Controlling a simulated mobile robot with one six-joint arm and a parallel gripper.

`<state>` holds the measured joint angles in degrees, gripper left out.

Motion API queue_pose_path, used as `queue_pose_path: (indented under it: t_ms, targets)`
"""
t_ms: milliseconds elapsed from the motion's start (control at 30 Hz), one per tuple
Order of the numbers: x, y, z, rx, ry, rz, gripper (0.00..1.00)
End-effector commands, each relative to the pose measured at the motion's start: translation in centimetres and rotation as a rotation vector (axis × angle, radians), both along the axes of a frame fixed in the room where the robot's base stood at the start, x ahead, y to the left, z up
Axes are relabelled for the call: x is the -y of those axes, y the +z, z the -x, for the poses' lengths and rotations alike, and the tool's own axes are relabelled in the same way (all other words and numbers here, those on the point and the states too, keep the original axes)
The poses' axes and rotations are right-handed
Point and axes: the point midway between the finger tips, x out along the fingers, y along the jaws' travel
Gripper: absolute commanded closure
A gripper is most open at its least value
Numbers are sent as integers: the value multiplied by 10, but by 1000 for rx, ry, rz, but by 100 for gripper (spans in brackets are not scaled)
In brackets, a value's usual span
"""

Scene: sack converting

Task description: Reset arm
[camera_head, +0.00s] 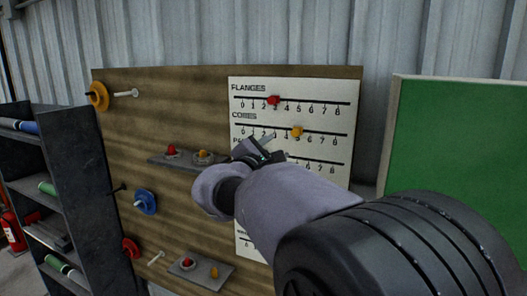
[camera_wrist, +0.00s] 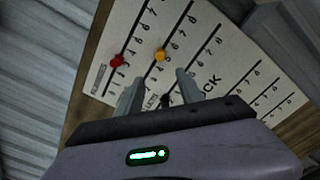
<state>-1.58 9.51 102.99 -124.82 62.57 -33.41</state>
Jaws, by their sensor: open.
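My gripper (camera_head: 262,148) is raised in front of the wooden board, over the white chart with number scales (camera_head: 310,92). In the wrist view my gripper (camera_wrist: 156,90) shows two fingers standing apart with nothing held between them. A red peg (camera_head: 274,100) sits on the FLANGES scale near 3. A yellow peg (camera_head: 297,132) sits on the scale below it, near 5. Both pegs also show in the wrist view, the red peg (camera_wrist: 117,60) and the yellow peg (camera_wrist: 161,55), beyond the fingertips. My arm hides the lower part of the chart in the head view.
The wooden board (camera_head: 130,150) carries a yellow disc (camera_head: 97,96), a blue disc (camera_head: 145,201), a red disc (camera_head: 130,247) and two small shelves with red and yellow pegs. A dark rack (camera_head: 80,170) stands left, a green panel (camera_head: 460,150) right. Corrugated wall lies behind.

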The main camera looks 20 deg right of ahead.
Motion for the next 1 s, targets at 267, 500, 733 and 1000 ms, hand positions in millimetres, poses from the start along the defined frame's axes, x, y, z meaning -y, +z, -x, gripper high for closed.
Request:
queue_pose_path:
  t_ms: [267,500,733,1000]
  targets:
    - [6,-28,20,24,-34,-103,55]
    - [-3,-207,151,198,-288,-810,55]
    - [-88,-379,262,390,-614,-1536,55]
    - [-195,-483,329,531,-980,-2168,55]
